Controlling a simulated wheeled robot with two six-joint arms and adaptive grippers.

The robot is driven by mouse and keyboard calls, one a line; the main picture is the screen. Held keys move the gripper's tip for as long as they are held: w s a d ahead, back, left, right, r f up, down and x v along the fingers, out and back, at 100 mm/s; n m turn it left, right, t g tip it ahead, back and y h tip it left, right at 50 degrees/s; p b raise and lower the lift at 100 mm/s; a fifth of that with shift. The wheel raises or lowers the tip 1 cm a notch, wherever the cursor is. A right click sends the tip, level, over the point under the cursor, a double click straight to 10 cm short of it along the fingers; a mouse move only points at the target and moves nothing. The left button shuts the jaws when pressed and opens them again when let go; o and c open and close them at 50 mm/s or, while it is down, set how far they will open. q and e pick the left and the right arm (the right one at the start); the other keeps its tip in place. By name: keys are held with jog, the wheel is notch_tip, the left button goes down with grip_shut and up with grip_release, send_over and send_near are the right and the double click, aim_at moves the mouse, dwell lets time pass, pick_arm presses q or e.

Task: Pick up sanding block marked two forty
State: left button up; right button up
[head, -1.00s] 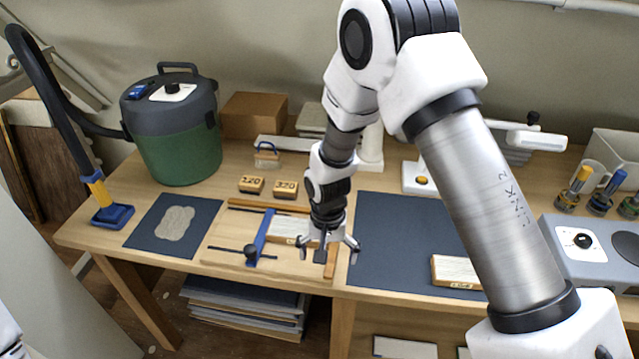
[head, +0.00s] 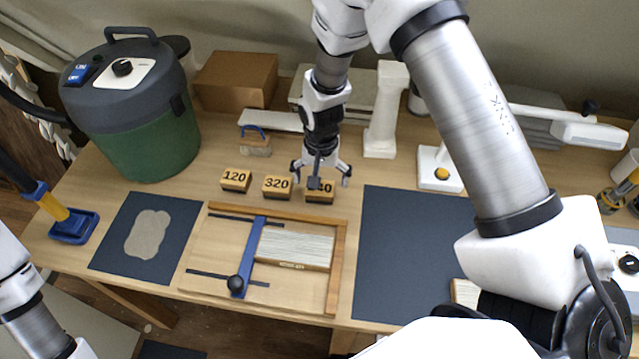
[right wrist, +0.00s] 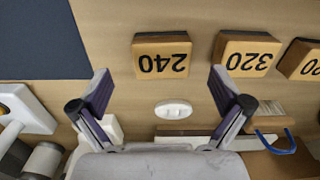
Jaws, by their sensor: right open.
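The sanding block marked 240 (right wrist: 162,56) lies on the table, label up and upside down in the right wrist view. In the head view this block (head: 320,197) is partly hidden behind my right gripper (head: 321,181). My right gripper also shows in the right wrist view (right wrist: 160,88); it is open and empty, with its two fingers apart and the 240 block lined up with the gap between them. I cannot tell the exact height above it. The 320 block (head: 277,188) and the 120 block (head: 235,180) stand to its left. My left gripper is out of view.
A wooden frame with a blue bar (head: 253,258) lies in front of the blocks. A dark mat (head: 400,250) is to the right. A white column (head: 386,110) and a white-based stand (head: 437,168) rise behind. A green vacuum (head: 145,130) stands left.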

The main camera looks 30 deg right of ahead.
aim_at(320, 192)
jog(key=f, duration=0.3)
jog(key=f+p, duration=0.1)
jog(key=shift+w+f, duration=0.2)
jog(key=shift+w, duration=0.1)
jog(key=shift+w+d+f, duration=0.15)
jog(key=shift+s+r, duration=0.2)
jog(key=c, duration=0.4)
jog(key=shift+s+a, duration=0.1)
jog(key=shift+a, duration=0.1)
jog(key=c, duration=0.6)
jog(key=shift+c, duration=1.2)
jog(key=shift+r, duration=0.1)
